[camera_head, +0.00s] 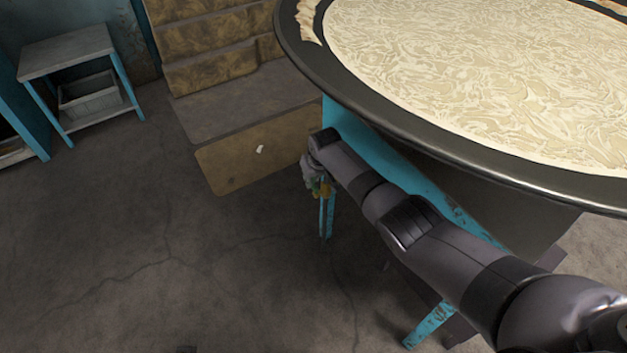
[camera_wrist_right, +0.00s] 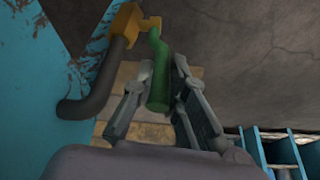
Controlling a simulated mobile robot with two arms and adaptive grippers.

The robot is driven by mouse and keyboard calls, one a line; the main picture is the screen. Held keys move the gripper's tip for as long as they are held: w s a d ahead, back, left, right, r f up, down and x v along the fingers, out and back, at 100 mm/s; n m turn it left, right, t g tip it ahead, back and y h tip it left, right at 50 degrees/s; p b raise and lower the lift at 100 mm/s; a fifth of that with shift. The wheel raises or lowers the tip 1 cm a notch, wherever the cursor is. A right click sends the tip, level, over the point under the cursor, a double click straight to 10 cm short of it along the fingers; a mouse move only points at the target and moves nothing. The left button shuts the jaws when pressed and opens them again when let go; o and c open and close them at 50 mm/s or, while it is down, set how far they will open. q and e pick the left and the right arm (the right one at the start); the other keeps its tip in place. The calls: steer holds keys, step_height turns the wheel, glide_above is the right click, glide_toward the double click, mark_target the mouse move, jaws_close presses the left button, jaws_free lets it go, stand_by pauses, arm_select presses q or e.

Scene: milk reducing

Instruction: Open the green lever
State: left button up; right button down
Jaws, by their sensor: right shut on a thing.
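The green lever (camera_wrist_right: 159,82) shows in the right wrist view as a curved green handle, its upper end at a yellow valve body (camera_wrist_right: 127,20). A dark pipe (camera_wrist_right: 92,82) runs down from the valve body. My right gripper (camera_wrist_right: 166,72) has its fingers on either side of the lever and is shut on it. In the head view my right arm reaches under the rim of the large round vat, and the right gripper (camera_head: 318,183) is small and partly hidden beside a bit of green and yellow. My left gripper is not in view.
The round vat (camera_head: 450,150) with a dark rim holds pale, creamy liquid and stands on a blue frame (camera_head: 433,325). Wooden steps (camera_head: 250,150) stand behind it. A small table (camera_head: 66,50) with a box (camera_head: 88,95) is at the far left. The floor at left is clear.

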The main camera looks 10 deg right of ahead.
stand_by(0.4)
steer(key=c, duration=1.6)
jaws_free()
steer(key=v, duration=1.2)
steer(key=shift+w, duration=0.1)
